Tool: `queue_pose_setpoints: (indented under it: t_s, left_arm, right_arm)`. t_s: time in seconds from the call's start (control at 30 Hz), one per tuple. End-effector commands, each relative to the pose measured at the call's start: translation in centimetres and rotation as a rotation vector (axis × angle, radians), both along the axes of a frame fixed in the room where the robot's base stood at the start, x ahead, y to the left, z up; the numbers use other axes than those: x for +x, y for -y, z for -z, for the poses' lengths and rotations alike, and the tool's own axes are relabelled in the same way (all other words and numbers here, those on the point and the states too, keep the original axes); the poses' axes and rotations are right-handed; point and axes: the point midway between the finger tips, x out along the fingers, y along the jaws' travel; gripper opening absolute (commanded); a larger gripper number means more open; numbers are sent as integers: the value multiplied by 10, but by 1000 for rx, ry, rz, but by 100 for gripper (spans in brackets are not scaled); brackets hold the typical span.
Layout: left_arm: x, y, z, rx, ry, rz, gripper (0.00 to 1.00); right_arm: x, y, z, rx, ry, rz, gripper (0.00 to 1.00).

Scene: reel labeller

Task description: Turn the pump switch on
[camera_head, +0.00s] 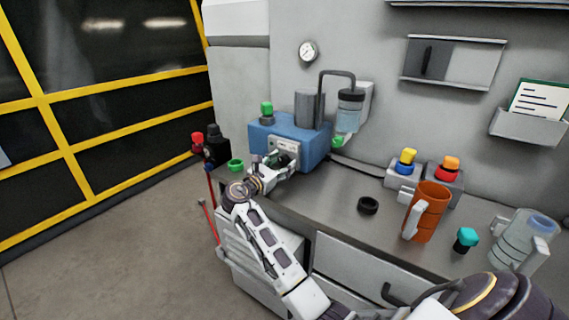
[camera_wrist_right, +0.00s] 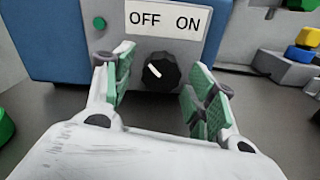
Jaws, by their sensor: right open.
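The pump switch is a black round knob (camera_wrist_right: 157,72) on the front of a blue pump box (camera_head: 318,148). Its white mark points up and left, towards the word OFF on the label (camera_wrist_right: 165,21) above it. My right gripper (camera_head: 284,163) is at the front of the box; it also shows in the wrist view (camera_wrist_right: 162,92). Its green-padded fingers are open, one on each side of the knob, with gaps between pads and knob. In the head view the gripper hides the knob. My left gripper is not in view.
A green button (camera_wrist_right: 100,23) sits left of the label. On the bench are a green ring (camera_head: 235,165), a black ring (camera_head: 368,205), an orange jug (camera_head: 429,212), a clear jug (camera_head: 516,245) and a teal-capped item (camera_head: 466,239). Yellow and red buttons stand behind. Bare bench lies right of the gripper.

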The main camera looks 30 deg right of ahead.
Motion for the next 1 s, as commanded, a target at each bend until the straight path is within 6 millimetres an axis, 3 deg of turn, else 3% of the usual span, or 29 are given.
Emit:
queue_pose_setpoints:
  t_s: [0.4, 0.77, 1.0]
  left_arm:
    - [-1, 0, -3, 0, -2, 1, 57]
    - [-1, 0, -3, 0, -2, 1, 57]
    - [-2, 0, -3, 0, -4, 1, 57]
  right_arm:
    - [0, -1, 0, 0, 0, 0, 56]
    - [0, -1, 0, 0, 0, 0, 11]
    - [0, -1, 0, 3, 8, 0, 11]
